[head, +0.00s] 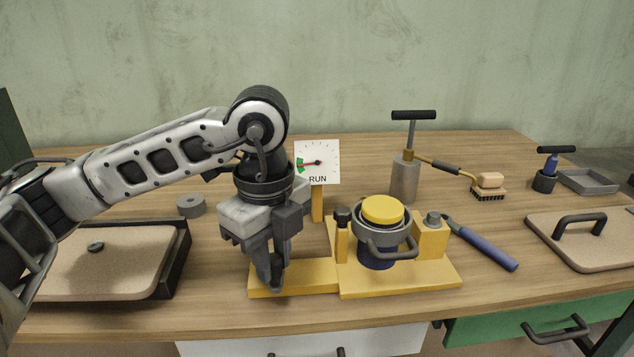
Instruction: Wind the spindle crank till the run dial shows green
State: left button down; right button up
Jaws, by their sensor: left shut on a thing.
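The run dial (325,172) is a white square plate marked RUN on a yellow post. Its red needle points left, onto or right at the edge of the green patch. My left gripper (274,278) points down over the left part of the yellow base (318,275). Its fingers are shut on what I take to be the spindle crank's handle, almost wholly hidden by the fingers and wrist. My right gripper is not in view.
A yellow-capped clamp (382,210) with a grey handle stands right of my gripper. A lidded tray (100,262) is at left, a handled board (590,250) at right.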

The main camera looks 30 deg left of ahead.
pick_arm(q)
jog(key=c, duration=1.3)
grip_release()
jog(key=shift+o, duration=0.2)
notch_tip(320, 180, up, 7)
jog(key=p, duration=0.5)
jog(key=shift+r, duration=0.1)
